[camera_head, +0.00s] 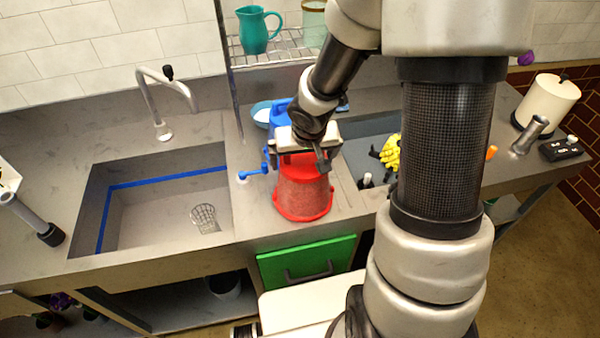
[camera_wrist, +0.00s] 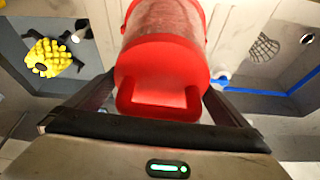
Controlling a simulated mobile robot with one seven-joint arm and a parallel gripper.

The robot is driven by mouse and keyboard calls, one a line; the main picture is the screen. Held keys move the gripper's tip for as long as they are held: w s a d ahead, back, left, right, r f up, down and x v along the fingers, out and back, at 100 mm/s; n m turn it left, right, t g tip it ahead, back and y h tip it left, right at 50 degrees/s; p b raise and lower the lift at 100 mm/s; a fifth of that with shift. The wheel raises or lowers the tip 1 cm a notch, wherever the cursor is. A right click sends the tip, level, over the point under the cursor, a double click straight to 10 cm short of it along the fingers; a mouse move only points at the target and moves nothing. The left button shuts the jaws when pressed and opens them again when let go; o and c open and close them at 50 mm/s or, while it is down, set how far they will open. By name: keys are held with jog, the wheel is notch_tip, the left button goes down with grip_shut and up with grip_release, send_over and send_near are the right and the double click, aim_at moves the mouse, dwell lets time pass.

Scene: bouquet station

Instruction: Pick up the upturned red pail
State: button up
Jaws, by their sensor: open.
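The red pail (camera_head: 303,196) stands upside down on the counter to the right of the sink, wide rim down. In the wrist view the pail (camera_wrist: 163,58) fills the top middle, its flat red base facing the camera. My gripper (camera_head: 302,158) is at the pail's top end, with its fingers spread. In the wrist view my gripper (camera_wrist: 158,92) has one dark finger at each side of the pail's base. The fingers are open; I cannot tell whether either one touches the pail. My gripper hides part of the pail's top in the head view.
A sink (camera_head: 150,228) with a faucet (camera_head: 163,105) is at the left. A blue can (camera_head: 281,108) with a spout is close behind the pail. A yellow object (camera_head: 390,152) lies in the basin at the right. A green front (camera_head: 305,262) is below the counter edge.

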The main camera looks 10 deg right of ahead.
jog(key=shift+s, duration=0.1)
jog(key=shift+c, duration=0.3)
jog(key=shift+r, duration=0.15)
jog(key=c, duration=0.9)
